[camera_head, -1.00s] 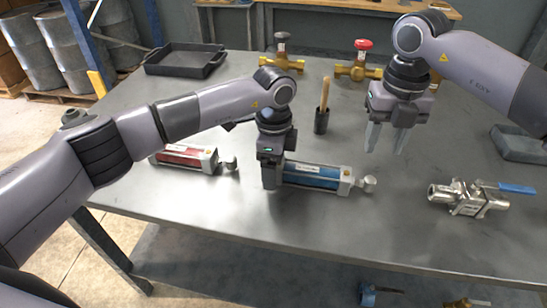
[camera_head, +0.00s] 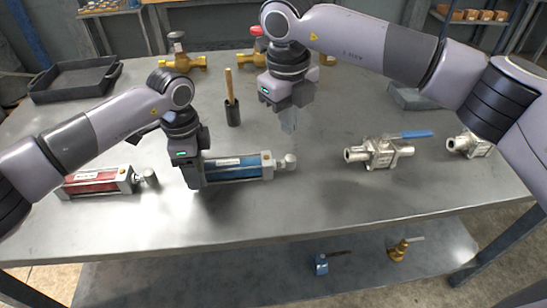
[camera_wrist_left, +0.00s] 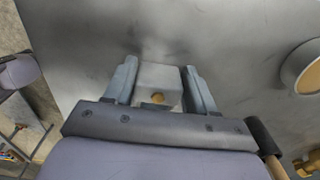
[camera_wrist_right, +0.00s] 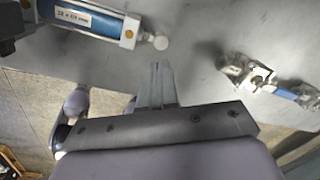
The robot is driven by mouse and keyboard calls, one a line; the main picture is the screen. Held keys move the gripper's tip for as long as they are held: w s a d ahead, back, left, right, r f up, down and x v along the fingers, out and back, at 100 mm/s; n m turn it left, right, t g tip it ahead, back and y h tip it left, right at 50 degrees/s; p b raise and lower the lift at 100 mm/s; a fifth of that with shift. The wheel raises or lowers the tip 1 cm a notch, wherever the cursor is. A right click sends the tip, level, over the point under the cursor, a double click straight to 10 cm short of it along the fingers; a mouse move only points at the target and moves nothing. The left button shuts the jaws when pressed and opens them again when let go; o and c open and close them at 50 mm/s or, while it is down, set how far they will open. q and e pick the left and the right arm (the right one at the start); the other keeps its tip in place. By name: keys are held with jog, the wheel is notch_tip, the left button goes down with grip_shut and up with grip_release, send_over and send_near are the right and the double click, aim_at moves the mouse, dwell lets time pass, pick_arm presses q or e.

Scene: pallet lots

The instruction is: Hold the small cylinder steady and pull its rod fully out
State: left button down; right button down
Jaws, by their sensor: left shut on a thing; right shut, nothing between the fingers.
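A blue cylinder (camera_head: 235,169) lies on the grey table, its short rod with a round end (camera_head: 290,161) pointing right. My left gripper (camera_head: 193,182) is shut on its left end; the left wrist view shows the fingers on both sides of a grey end block (camera_wrist_left: 158,77). My right gripper (camera_head: 289,127) is shut and empty above the rod end, pointing down. In the right wrist view its closed fingers (camera_wrist_right: 157,84) are apart from the round rod end (camera_wrist_right: 160,42). A red cylinder (camera_head: 92,181) lies further left with its rod to the right.
A steel ball valve (camera_head: 377,153) with a blue handle lies to the right, another valve (camera_head: 470,145) beyond it. A black tray (camera_head: 75,80) and brass valves (camera_head: 183,62) are at the back. The table front is clear.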

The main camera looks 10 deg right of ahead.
jog(key=n, duration=0.4)
jog(key=n+t+h, duration=0.2)
jog(key=n+t, duration=0.3)
jog(key=n, duration=2)
send_near(282, 162)
notch_tip(282, 162, up, 3)
jog(key=s, duration=0.2)
jog(key=n, duration=0.2)
jog(key=s+a+n+t, duration=0.1)
jog(key=n, duration=0.2)
jog(key=shift+s+a, duration=0.1)
jog(key=shift+a, duration=0.05)
jog(key=x, duration=1)
